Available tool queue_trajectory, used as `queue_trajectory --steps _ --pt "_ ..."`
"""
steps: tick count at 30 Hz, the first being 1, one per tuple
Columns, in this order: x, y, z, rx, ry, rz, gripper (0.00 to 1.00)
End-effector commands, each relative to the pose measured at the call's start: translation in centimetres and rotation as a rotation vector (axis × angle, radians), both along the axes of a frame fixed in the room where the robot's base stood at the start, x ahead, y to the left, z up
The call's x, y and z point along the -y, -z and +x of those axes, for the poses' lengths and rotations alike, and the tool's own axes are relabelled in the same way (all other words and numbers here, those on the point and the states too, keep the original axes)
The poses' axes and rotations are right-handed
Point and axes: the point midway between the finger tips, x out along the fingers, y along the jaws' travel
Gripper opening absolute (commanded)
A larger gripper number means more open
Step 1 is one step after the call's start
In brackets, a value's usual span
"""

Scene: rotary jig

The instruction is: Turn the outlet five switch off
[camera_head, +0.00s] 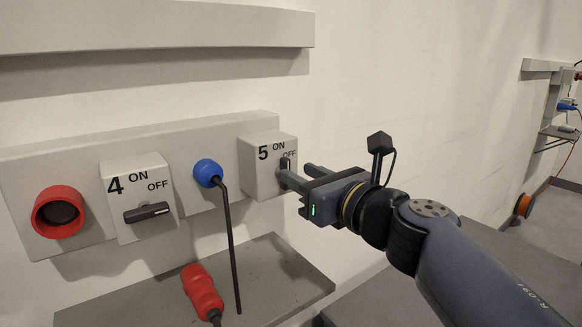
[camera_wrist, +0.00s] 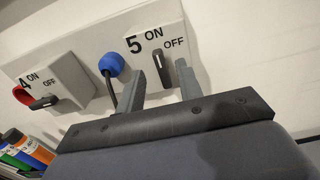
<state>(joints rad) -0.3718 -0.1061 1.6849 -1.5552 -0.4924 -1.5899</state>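The outlet five switch is a light grey box (camera_head: 256,178) marked 5, ON at the top and OFF at the right. It also shows in the wrist view (camera_wrist: 150,50). Its dark handle (camera_wrist: 165,67) stands roughly upright, pointing toward ON; in the head view the handle (camera_head: 287,164) is partly hidden by my fingers. My gripper (camera_head: 298,173) is at the front of this box. In the wrist view my gripper (camera_wrist: 160,72) is open, with one finger on each side of the handle and visible gaps. I cannot tell whether the fingertips reach past the handle.
Left of it are a blue plug (camera_head: 208,172) with a hanging black cable, the outlet four switch (camera_head: 138,197) with its handle nearly level, and a red socket (camera_head: 59,212). A red connector (camera_head: 202,293) lies on the grey shelf (camera_head: 265,283) below. A grey ledge (camera_head: 150,27) runs above.

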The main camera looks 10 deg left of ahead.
Motion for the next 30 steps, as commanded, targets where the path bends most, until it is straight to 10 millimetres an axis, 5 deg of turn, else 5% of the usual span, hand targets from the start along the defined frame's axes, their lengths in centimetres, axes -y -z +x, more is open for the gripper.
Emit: queue_trajectory --steps 7,20,30 --pt "-2.5 0.0 2.1 -0.002 -0.002 0.001 0.35" --pt "-3.1 0.0 2.6 -0.001 0.000 0.001 0.35" --pt "-3.0 0.0 2.6 -0.001 0.000 0.001 0.08"
